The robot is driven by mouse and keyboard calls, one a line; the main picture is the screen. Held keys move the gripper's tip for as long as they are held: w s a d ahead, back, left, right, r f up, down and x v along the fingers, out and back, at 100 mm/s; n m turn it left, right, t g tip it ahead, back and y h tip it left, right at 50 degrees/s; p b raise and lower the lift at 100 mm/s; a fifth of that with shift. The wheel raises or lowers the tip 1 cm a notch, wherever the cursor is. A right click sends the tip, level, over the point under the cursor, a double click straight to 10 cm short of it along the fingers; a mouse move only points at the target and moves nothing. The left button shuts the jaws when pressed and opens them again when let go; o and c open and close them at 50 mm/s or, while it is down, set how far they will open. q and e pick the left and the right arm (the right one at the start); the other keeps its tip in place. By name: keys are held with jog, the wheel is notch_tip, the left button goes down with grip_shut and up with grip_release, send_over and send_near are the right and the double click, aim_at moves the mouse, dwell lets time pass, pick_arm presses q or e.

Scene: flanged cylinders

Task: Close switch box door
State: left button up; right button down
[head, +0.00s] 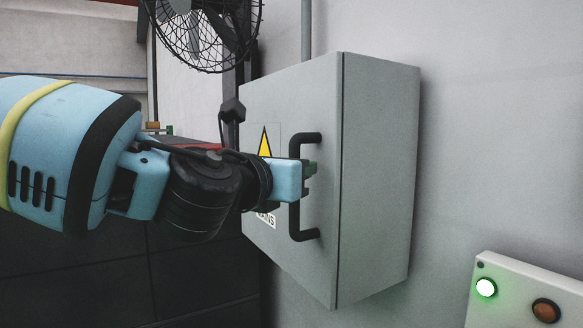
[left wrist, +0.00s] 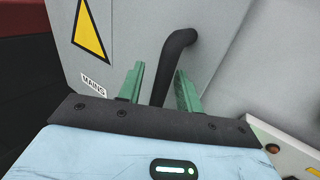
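The grey switch box (head: 378,180) is fixed to the wall in the head view. Its door (head: 300,92) carries a yellow warning triangle, a MAINS label and a black bar handle (head: 305,220). The door's right edge lines up with the box side, and I see no clear gap there. My left gripper (head: 308,170) is at the handle's middle. In the left wrist view the handle (left wrist: 178,48) passes between the two green fingers, with some space beside the bar, so the fingers look open around it. My right gripper is not in view.
A control panel (head: 530,275) with a lit green button and a dark orange button is at the lower right. A wire-caged fan (head: 205,30) is above my left arm. A conduit (head: 306,30) runs up from the box. The wall right of the box is bare.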

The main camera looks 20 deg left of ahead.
pick_arm(q)
jog(key=shift+w+d, duration=0.1)
jog(key=s, duration=0.7)
jog(key=shift+s+a, duration=0.25)
jog(key=shift+s, duration=0.15)
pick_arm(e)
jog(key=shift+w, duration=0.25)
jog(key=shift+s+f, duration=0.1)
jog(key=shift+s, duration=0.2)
